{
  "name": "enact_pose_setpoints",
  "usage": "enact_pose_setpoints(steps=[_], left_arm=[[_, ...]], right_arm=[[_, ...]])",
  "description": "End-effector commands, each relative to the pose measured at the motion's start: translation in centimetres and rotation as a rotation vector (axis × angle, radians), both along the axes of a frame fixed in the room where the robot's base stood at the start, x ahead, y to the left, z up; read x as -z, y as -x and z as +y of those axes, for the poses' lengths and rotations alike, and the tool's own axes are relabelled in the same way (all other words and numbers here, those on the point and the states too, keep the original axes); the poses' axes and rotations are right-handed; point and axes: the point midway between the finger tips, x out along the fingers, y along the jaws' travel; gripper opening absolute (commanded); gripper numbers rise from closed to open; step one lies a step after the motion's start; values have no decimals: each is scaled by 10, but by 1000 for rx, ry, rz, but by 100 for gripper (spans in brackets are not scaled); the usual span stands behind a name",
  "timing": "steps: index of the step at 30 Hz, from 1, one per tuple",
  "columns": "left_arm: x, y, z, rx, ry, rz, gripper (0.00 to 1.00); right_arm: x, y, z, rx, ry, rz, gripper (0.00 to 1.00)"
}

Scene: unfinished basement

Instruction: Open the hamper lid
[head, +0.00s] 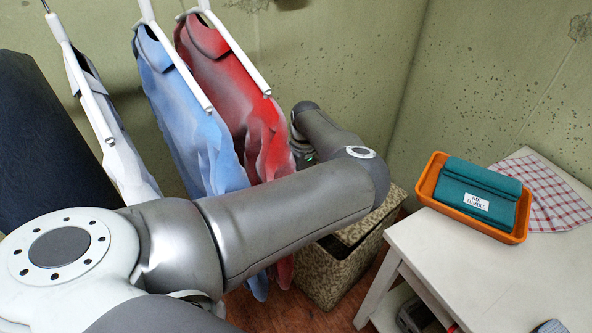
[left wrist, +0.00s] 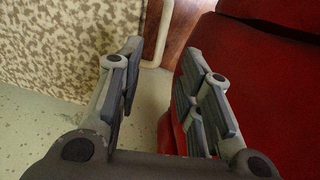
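The hamper (head: 335,270) is a box with a brown-and-cream mottled pattern, standing on the floor right of the hanging clothes. A dark gap shows near its top; my arm covers much of the top, so I cannot tell how the lid sits. My left arm crosses the head view, and its gripper is hidden there. In the left wrist view my left gripper (left wrist: 165,92) is open, with nothing between its fingers. A mottled surface like the hamper's (left wrist: 60,40) lies beyond the left finger, apart from it as far as I can see. My right gripper is not in view.
White (head: 125,150), blue (head: 185,110) and red (head: 225,80) garments hang beside my arm. Red cloth (left wrist: 265,80) is close to the right finger. A white table (head: 450,260) at right holds an orange tray (head: 428,185) with teal cloth (head: 470,185) and a checked cloth (head: 550,190).

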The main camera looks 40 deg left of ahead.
Motion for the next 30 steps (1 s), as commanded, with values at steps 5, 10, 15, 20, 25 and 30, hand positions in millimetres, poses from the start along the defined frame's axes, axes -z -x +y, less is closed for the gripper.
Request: enact_pose_setpoints(steps=[5,10,15,20,25,30], left_arm=[[-23,-3,-1,0,0,0,34],[-30,-3,-1,0,1,0,34],[-30,-3,-1,0,1,0,34],[-30,-3,-1,0,1,0,34],[-30,-3,0,0,0,0,34],[-31,-11,13,28,-42,-31,34]], right_arm=[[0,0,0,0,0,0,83],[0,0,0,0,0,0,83],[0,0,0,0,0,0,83],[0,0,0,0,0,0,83],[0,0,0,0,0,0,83],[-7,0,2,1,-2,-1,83]])
